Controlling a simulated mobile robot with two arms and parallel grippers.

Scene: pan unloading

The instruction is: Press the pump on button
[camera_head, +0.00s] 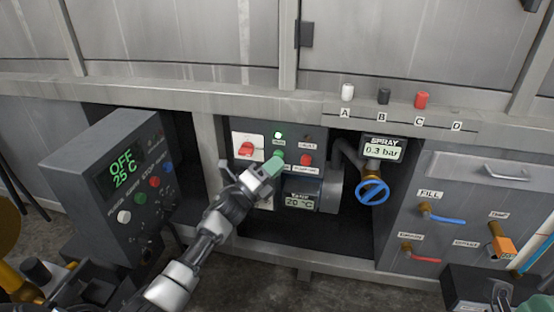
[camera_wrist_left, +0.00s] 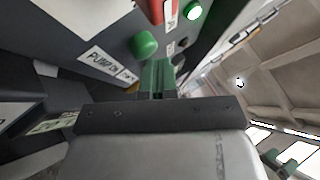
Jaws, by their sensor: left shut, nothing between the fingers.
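The pump on button is a green round knob (camera_wrist_left: 144,44) in the left wrist view, beside a white PUMP ON label (camera_wrist_left: 103,60). In the head view my left gripper (camera_head: 273,166) is in front of the grey pump control panel (camera_head: 243,134), and its green tips cover the button's area. In the left wrist view the gripper's green fingers (camera_wrist_left: 157,78) are shut and empty. They are close to the button, and a gap shows between them in the picture; contact cannot be told. A green lamp (camera_head: 278,135) is lit on the panel. My right gripper is not in view.
A red rotary switch (camera_head: 246,149) and a red button (camera_head: 306,160) flank the gripper. A dark heater box (camera_head: 95,190) reading OFF 25 C stands left. A blue valve wheel (camera_head: 372,192) is right of the panel. A shelf edge (camera_head: 225,102) runs above.

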